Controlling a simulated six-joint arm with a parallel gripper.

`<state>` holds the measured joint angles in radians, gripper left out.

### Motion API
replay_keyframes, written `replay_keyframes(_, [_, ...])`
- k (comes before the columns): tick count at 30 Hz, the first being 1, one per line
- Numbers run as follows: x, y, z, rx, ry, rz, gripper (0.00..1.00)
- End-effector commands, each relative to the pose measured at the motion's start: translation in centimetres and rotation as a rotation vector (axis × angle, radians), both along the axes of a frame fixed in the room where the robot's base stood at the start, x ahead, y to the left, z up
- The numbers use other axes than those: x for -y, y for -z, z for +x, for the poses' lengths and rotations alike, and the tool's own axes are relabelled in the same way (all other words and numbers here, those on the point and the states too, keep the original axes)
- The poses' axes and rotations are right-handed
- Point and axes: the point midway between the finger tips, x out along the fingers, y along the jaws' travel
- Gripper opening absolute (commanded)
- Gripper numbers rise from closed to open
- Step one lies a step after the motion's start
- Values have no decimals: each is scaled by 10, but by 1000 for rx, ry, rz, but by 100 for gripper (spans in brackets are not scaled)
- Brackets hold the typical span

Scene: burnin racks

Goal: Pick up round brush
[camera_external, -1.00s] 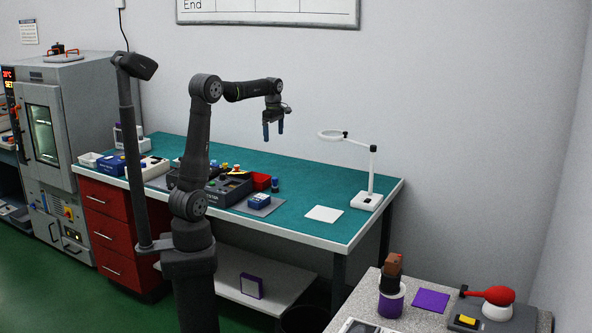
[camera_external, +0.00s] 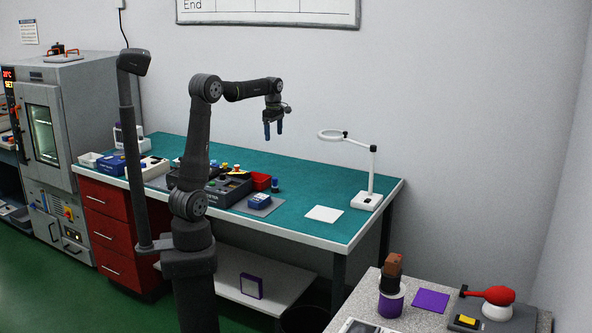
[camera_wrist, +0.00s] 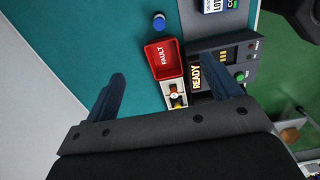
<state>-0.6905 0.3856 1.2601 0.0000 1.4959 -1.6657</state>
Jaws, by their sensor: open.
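No thing is clearly recognisable as the round brush. A small blue round piece (camera_external: 275,184) stands on the green bench mat beside the red bin; it also shows in the wrist view (camera_wrist: 159,22), but I cannot tell if it is a brush. A brown block-like thing (camera_external: 393,266) stands in a purple and white cup (camera_external: 391,299) on the speckled table at the lower right; bristles cannot be made out. My gripper (camera_external: 273,131) hangs open and empty above the bench, fingers down. In the wrist view my gripper's (camera_wrist: 162,68) blue fingers are spread wide.
The red FAULT bin (camera_wrist: 163,59) and dark tester (camera_external: 228,189) stand on the bench (camera_external: 318,187). A ring lamp (camera_external: 371,177) rises at its right. A red bulb (camera_external: 499,295) and purple pad (camera_external: 431,300) lie on the speckled table. The mat around the white square is clear.

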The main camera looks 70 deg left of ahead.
Motion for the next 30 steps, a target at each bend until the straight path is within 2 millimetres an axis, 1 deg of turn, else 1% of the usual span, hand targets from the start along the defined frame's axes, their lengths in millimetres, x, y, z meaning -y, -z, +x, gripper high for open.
replay_keyframes(1, [0, 0, 0, 0, 0, 0, 72])
replay_keyframes(3, [0, 0, 0, 0, 0, 0, 59])
replay_keyframes(4, [0, 0, 0, 0, 0, 0, 54])
replay_keyframes(11, [0, 0, 0, 0, 0, 0, 54])
replay_keyframes(14, [0, 3, 0, -1, 26, -1, 54])
replay_keyframes(17, [-1, 12, 0, -1, 125, -1, 54])
replay_keyframes(24, [-2, 48, 1, -2, 551, -4, 54])
replay_keyframes(27, [-2, 60, 1, -1, 707, -2, 54])
replay_keyframes(30, [-2, 69, 1, -1, 818, -2, 54])
